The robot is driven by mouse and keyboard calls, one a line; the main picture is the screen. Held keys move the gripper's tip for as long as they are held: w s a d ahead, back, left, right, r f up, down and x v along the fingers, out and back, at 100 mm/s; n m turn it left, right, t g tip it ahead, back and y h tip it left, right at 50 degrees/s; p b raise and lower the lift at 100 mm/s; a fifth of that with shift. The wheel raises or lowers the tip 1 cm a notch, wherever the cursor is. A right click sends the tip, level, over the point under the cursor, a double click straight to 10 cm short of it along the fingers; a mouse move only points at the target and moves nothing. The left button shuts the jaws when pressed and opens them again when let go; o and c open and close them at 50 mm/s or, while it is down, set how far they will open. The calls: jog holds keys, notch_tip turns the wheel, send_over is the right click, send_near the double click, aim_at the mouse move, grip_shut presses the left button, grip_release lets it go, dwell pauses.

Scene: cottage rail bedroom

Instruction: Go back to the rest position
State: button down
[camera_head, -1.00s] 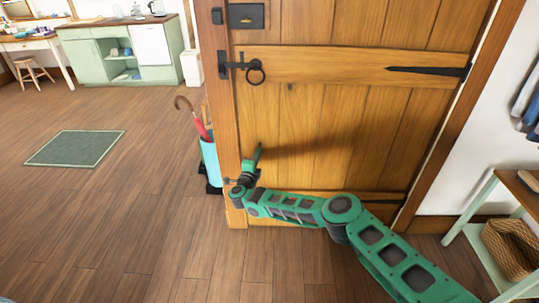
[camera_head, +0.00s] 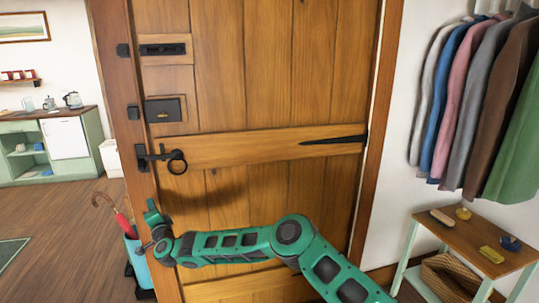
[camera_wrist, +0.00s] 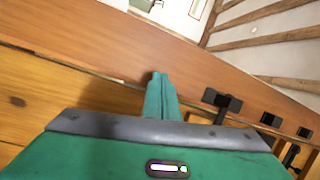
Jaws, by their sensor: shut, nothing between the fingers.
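My gripper (camera_head: 153,213) is at the lower left of the wooden door (camera_head: 250,95), in front of its left edge and below the ring handle (camera_head: 177,162). Its teal fingers are together and empty, pointing up in the head view. In the wrist view the shut fingers (camera_wrist: 160,95) lie over the door frame (camera_wrist: 110,45), with black door fittings (camera_wrist: 222,99) to their right. I cannot tell whether the fingers touch the wood. My arm reaches across the lower door from the bottom right.
A blue umbrella stand (camera_head: 137,260) with a red umbrella (camera_head: 122,222) is left of the door. A small table (camera_head: 470,240) with several small items and hanging coats (camera_head: 480,100) are on the right. Open floor (camera_head: 60,220) lies at the left, with a green mat (camera_head: 10,250).

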jog(key=s+d+r+n+g+y, duration=0.2)
jog(key=d+r+n+g, duration=0.4)
jog(key=d+r+n, duration=0.25)
jog(key=d+n+g+h, duration=0.25)
jog(key=d+h, duration=0.45)
jog(key=d, duration=2.3)
jog(key=s+d+r+m+g+h, duration=0.1)
jog(key=s+d+h, duration=0.3)
jog(key=d, duration=0.9)
jog(key=s+d+r+m+h, duration=0.1)
jog(key=s+d, duration=0.6)
jog(key=d, duration=0.6)
jog(key=s+d+r+m+g+h, duration=0.15)
jog(key=s+d+m+g, duration=0.25)
jog(key=s+d, duration=1.45)
jog(key=s+d+f+m+g, duration=0.1)
jog(key=s, duration=1)
jog(key=s+d+f+m+g, duration=0.1)
jog(key=s+m, duration=0.1)
jog(key=s, duration=1)
jog(key=shift+d+f+g+y, duration=0.15)
jog(key=shift+f+g+y, duration=0.1)
jog(key=shift+g+y, duration=0.15)
